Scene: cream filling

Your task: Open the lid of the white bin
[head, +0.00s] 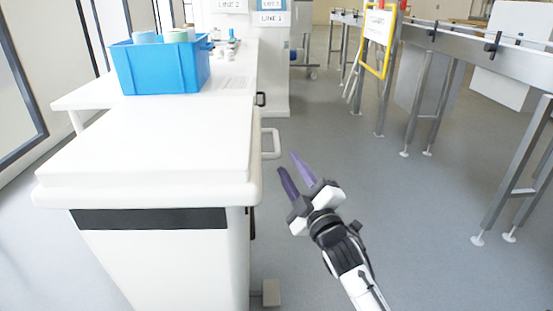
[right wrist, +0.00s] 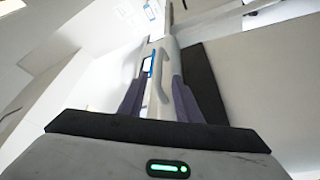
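The white bin (head: 165,265) stands at the left of the head view, with a dark strip below its rim. Its flat white lid (head: 150,145) lies shut on top. A pale loop handle (head: 277,143) sticks out at the right side of the lid. My right gripper (head: 287,163) is open and empty, just right of the bin and near the handle, apart from it in the head view. In the right wrist view, a pale curved handle (right wrist: 180,92) shows between or just beyond the open fingers; its exact depth is hard to tell. My left gripper is not in view.
A blue crate (head: 165,70) with rolls stands on the white table (head: 235,75) behind the bin. A small grey block (head: 271,292) sits low beside the bin. A conveyor (head: 470,45) on metal legs runs along the right. The floor between is clear.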

